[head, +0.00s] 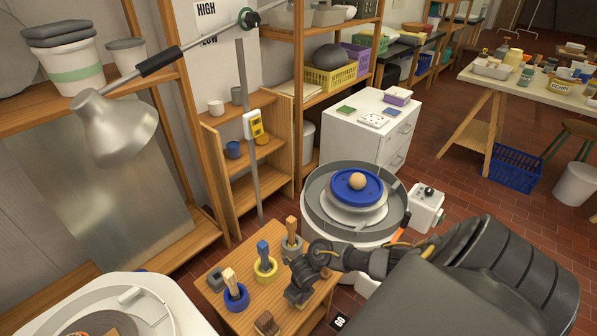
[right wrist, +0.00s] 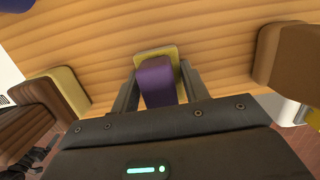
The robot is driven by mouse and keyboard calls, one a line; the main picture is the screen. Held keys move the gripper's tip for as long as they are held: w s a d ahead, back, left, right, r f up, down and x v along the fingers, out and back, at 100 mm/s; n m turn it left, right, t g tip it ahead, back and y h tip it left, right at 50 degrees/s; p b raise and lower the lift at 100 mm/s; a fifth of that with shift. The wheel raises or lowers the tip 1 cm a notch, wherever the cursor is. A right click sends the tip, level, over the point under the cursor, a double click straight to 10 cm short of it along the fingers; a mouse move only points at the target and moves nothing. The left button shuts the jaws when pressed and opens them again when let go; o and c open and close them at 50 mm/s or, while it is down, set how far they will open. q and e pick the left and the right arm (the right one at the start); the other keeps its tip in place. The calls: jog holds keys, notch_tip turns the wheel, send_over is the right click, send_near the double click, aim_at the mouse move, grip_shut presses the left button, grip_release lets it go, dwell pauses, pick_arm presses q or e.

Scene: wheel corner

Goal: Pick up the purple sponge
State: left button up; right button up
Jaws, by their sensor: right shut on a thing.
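The purple sponge (right wrist: 156,84) shows in the right wrist view as a purple block with a pale yellow layer along its far side. It is between the two fingers of my right gripper (right wrist: 160,80), which is shut on it. Wooden boards of the small table lie behind it.
Blue (head: 236,299), yellow (head: 265,270) and grey (head: 291,245) pots with upright handles stand close to my gripper on the table. A brown block (head: 267,323) lies at its front. Brown blocks (right wrist: 290,55) flank the sponge in the wrist view. A potter's wheel (head: 356,205) stands behind.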

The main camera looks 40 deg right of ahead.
jog(key=shift+c, duration=0.9)
jog(key=shift+r, duration=0.1)
jog(key=shift+r, duration=0.2)
jog(key=r, duration=0.1)
jog(key=r+p, duration=0.1)
jog(key=r, duration=0.1)
jog(key=shift+s+a+r, duration=0.2)
jog(key=shift+a+r, duration=0.05)
jog(key=s+a+r+p, duration=0.4)
jog(key=s+a+r, duration=0.5)
jog(key=shift+s+a, duration=0.15)
jog(key=shift+s, duration=0.15)
